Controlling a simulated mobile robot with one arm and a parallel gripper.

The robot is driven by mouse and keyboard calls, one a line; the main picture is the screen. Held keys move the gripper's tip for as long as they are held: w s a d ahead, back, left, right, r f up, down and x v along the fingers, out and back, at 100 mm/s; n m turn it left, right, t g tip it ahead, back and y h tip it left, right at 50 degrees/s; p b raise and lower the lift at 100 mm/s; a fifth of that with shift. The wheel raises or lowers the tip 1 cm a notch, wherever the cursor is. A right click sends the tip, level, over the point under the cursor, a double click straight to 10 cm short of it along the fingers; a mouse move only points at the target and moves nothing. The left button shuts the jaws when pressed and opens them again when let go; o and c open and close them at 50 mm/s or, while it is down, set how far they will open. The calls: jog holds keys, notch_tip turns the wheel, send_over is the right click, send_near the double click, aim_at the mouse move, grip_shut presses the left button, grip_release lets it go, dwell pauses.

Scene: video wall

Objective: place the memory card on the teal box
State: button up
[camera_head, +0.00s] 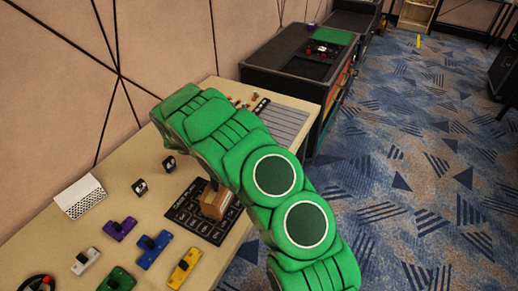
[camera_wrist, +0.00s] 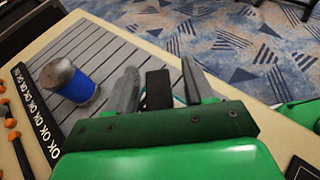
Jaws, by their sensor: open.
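My gripper (camera_wrist: 158,68) shows in the wrist view with its two grey fingers apart, above the grey slatted panel. A small black rectangular piece (camera_wrist: 158,90), which looks like the memory card, shows between the fingers, with gaps to both sides. Thin teal slivers (camera_wrist: 180,100) show beside it; they may be the teal box, mostly hidden behind the black piece and my gripper. I cannot tell whether the black piece rests on it. In the head view my green arm hides my gripper and both of these things.
A blue cylinder with a grey-brown top (camera_wrist: 70,80) stands left of my fingers. A strip lettered OK (camera_wrist: 38,115) borders the slatted panel (camera_head: 283,122). Nearer on the table are a brown box (camera_head: 214,203), a black mat (camera_head: 186,215), several coloured controllers (camera_head: 153,249) and a white box (camera_head: 80,196).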

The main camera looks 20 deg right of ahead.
jog(key=shift+r, duration=0.15)
jog(key=v, duration=1.2)
